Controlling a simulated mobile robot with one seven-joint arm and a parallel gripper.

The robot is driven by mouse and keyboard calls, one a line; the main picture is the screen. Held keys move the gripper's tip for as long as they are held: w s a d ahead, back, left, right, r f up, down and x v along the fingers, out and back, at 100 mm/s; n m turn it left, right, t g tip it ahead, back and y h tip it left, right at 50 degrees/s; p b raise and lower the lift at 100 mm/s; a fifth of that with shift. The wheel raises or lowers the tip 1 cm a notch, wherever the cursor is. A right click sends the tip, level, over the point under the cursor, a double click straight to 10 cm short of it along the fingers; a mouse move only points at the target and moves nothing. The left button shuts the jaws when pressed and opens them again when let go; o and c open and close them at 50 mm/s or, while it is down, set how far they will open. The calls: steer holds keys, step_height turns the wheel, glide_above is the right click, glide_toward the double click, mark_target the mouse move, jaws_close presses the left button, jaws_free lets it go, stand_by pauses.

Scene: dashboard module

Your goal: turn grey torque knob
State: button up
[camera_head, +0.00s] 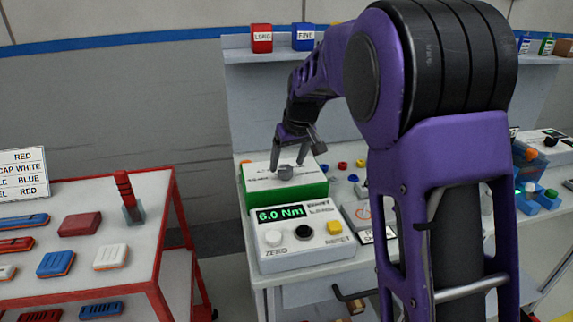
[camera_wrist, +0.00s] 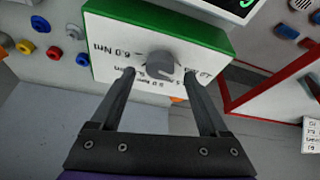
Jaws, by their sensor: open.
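The grey torque knob (camera_head: 285,172) stands on the white top of a green-sided box (camera_head: 315,189) on the bench. In the wrist view the knob (camera_wrist: 160,64) sits in the middle of the white dial face (camera_wrist: 115,42), with printed marks such as "6.0 Nm" around it. My gripper (camera_head: 293,163) is open, its two fingers apart on either side of the knob in the head view. In the wrist view the fingertips (camera_wrist: 159,72) lie to the left and right of the knob's near edge. Whether they touch it I cannot tell.
A display unit (camera_head: 300,237) reading "6.0 Nm", with white, black and yellow buttons, stands in front of the box. Small coloured knobs lie to the right. A red-framed cart (camera_head: 160,215) with coloured parts stands at left. A shelf with boxes is behind.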

steer(key=p+v, duration=0.2)
steer(key=v, duration=1.3)
steer(key=shift+r, duration=0.15)
